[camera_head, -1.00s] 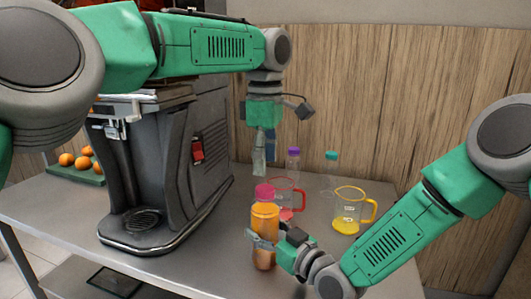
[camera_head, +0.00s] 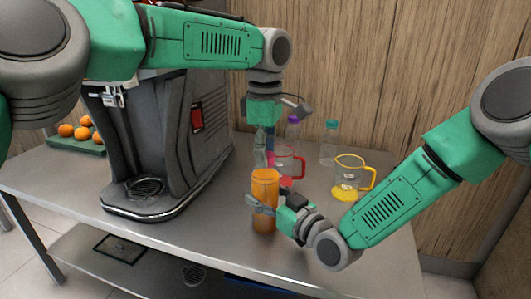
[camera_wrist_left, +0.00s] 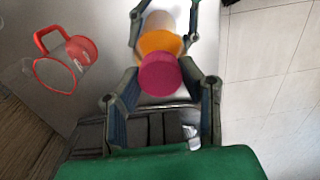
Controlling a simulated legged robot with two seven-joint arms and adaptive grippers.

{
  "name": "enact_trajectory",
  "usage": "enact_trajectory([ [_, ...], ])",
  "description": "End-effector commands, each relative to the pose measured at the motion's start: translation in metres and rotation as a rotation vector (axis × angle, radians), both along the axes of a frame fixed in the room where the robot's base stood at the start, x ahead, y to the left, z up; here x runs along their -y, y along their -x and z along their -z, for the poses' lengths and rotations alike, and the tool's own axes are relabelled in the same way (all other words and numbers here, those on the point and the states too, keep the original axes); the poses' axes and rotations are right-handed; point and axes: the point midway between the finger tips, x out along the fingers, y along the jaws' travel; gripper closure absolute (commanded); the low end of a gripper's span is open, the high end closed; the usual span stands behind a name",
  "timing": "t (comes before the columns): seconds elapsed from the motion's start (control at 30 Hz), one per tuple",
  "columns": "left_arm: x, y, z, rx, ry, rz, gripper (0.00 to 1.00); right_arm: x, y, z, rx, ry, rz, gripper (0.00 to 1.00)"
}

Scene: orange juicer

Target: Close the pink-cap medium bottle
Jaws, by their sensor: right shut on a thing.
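The medium bottle (camera_head: 264,205), filled with orange juice, is upright near the table's front, its body between the fingers of my right gripper (camera_head: 262,207), which is shut on it. My left gripper (camera_head: 262,152) points down just above the bottle's top. In the left wrist view, the pink cap (camera_wrist_left: 160,74) lies between my left gripper's fingers (camera_wrist_left: 161,72), over the orange bottle (camera_wrist_left: 158,43). These fingers are spread on either side of the cap; contact is unclear. The pink cap is hidden in the head view, and I cannot tell whether it is seated on the bottle.
A red-rimmed jug (camera_head: 287,164) stands behind the bottle, and a yellow jug (camera_head: 348,187) stands to the right. Bottles with purple (camera_head: 293,119) and teal (camera_head: 331,125) caps are at the back. The juicer (camera_head: 165,150) is at left. The front table is clear.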

Motion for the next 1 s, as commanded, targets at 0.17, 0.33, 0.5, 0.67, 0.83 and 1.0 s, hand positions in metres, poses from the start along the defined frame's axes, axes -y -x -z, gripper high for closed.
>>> enact_trajectory([
  [0.17,0.0,-0.0009,-0.0006,0.003,0.001,0.005,1.0,-0.0004,0.0007,0.0005,0.0,0.001,-0.002,1.0],
  [0.33,-0.0003,-0.0014,-0.0012,0.006,-0.001,0.169,1.0,-0.0007,0.001,0.0005,0.0,0.001,-0.003,1.0],
  [0.5,-0.0006,-0.0019,-0.0011,0.006,0.0,0.519,1.0,-0.001,0.0013,0.0005,0.001,0.002,-0.004,1.0],
  [0.67,-0.0007,-0.0026,-0.0012,0.007,-0.001,0.864,1.0,-0.0013,0.0016,0.0005,0.001,0.002,-0.004,1.0],
  [0.83,-0.001,-0.0034,-0.0009,0.007,-0.001,1.238,1.0,-0.0016,0.002,0.0006,0.001,0.002,-0.006,1.0],
  [1.0,-0.001,-0.0041,-0.0008,0.007,-0.002,1.618,1.0,-0.002,0.0023,0.0006,0.001,0.003,-0.007,1.0],
])
